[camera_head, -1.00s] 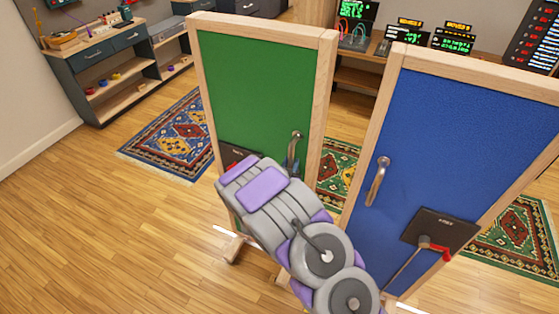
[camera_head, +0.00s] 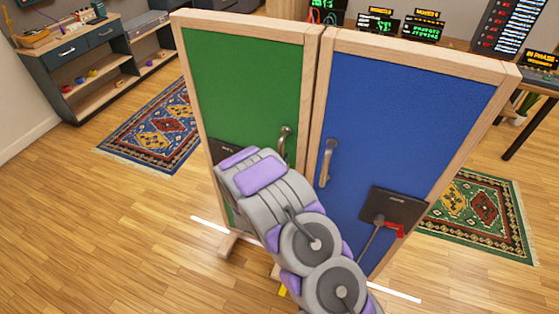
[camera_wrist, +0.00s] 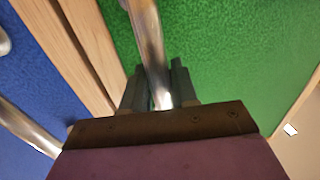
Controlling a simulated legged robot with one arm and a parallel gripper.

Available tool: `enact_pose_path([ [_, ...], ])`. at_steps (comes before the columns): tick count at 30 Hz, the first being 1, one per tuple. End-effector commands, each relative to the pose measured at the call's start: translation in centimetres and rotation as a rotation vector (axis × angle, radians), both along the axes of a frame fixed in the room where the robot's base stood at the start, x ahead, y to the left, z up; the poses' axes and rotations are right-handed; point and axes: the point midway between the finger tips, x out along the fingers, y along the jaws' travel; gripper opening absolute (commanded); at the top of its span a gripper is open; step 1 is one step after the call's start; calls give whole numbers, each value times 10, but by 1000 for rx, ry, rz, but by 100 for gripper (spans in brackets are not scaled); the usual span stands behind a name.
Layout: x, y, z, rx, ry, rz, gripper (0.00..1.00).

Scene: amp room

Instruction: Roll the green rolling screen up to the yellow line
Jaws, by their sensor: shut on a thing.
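The green rolling screen (camera_head: 243,83) stands upright in a light wood frame, directly left of the blue screen (camera_head: 400,110). Its metal handle (camera_head: 285,142) is on its right side. In the wrist view my gripper (camera_wrist: 160,85) is shut on this handle (camera_wrist: 148,30), with the green panel (camera_wrist: 225,50) behind. In the head view my arm hides the gripper and the lower part of the green screen.
The blue screen has its own handle (camera_head: 327,163) and a black plate with a red lever (camera_head: 394,230). White lines (camera_head: 395,293) lie on the floor. Rugs lie at left (camera_head: 160,130) and right (camera_head: 485,215). A shelf unit (camera_head: 95,65) stands back left. The floor at left is clear.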

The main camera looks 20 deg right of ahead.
Motion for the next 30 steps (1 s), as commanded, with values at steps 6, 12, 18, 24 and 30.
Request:
enact_pose_path([
  [6, 0, -3, 1, 1, -3, -2, 40],
  [12, 0, 0, 0, 0, 0, 0, 46],
  [18, 0, 2, 0, -2, 1, 1, 46],
  [24, -10, 7, 0, -3, 1, 3, 46],
  [30, -38, 20, 0, 0, 3, 5, 46],
])
